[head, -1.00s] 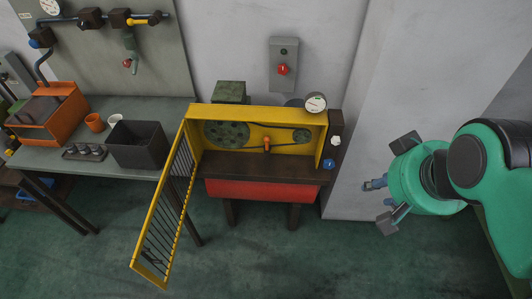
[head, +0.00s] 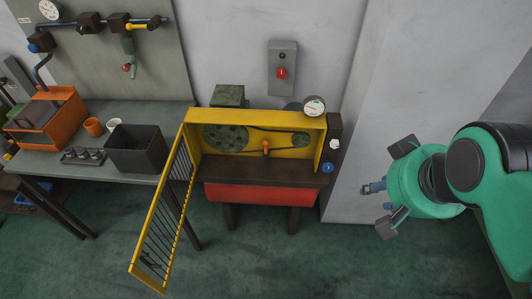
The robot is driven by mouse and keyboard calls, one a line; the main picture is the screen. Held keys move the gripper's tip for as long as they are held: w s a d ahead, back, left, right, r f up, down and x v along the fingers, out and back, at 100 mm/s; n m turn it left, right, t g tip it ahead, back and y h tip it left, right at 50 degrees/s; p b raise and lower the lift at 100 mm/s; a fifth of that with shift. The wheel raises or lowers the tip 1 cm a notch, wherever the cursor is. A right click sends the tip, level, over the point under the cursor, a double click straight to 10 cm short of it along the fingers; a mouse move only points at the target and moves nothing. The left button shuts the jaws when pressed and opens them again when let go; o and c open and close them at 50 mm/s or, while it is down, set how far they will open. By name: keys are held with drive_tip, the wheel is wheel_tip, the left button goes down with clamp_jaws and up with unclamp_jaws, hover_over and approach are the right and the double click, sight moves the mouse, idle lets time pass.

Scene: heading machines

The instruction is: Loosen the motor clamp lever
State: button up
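The machine's yellow housing (head: 255,115) stands against the wall with its barred yellow guard door (head: 165,225) swung open to the left. Inside are a large green pulley (head: 226,137), a small pulley (head: 300,139) and a belt between them. A small orange lever (head: 266,147) stands upright between the pulleys; it looks like the motor clamp lever. My gripper (head: 376,208) is at the right, well apart from the machine, with its fingers spread and nothing between them.
A grey switch box (head: 282,68) with a red knob is on the wall. A round gauge (head: 314,106) sits at the housing's top right corner. A bench (head: 105,108) at left bears a dark bin (head: 137,147), cups and an orange machine (head: 46,120). The floor in front is clear.

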drive_tip(key=w+f+t+b, duration=0.1)
drive_tip(key=w+f, duration=0.4)
drive_tip(key=w, duration=0.5)
drive_tip(key=w+f+n+t+b, duration=0.1)
drive_tip(key=w+f, duration=0.4)
drive_tip(key=w, duration=0.5)
drive_tip(key=w+f+t+b, duration=0.15)
drive_tip(key=w+f, duration=0.25)
drive_tip(key=w, duration=0.6)
drive_tip(key=w+a+f+n+t+y+b, duration=0.1)
drive_tip(key=w+a+f, duration=0.1)
drive_tip(key=w+f, duration=0.45)
drive_tip(key=w+a+f+t+y+b, duration=0.1)
drive_tip(key=w+a+f, duration=0.25)
drive_tip(key=f, duration=0.65)
drive_tip(key=n+t+y+b, duration=0.3)
drive_tip(key=n+t+y, duration=0.15)
drive_tip(key=y, duration=0.35)
approach(266, 149)
drive_tip(key=s+d+r, duration=0.2)
drive_tip(key=s+d, duration=0.2)
drive_tip(key=shift+g, duration=0.3)
drive_tip(key=shift+w+a, duration=0.1)
drive_tip(key=shift+w, duration=0.1)
drive_tip(key=b+x, duration=0.3)
drive_tip(key=x, duration=1)
drive_tip(key=shift+w, duration=0.2)
drive_tip(key=shift+a, duration=0.15)
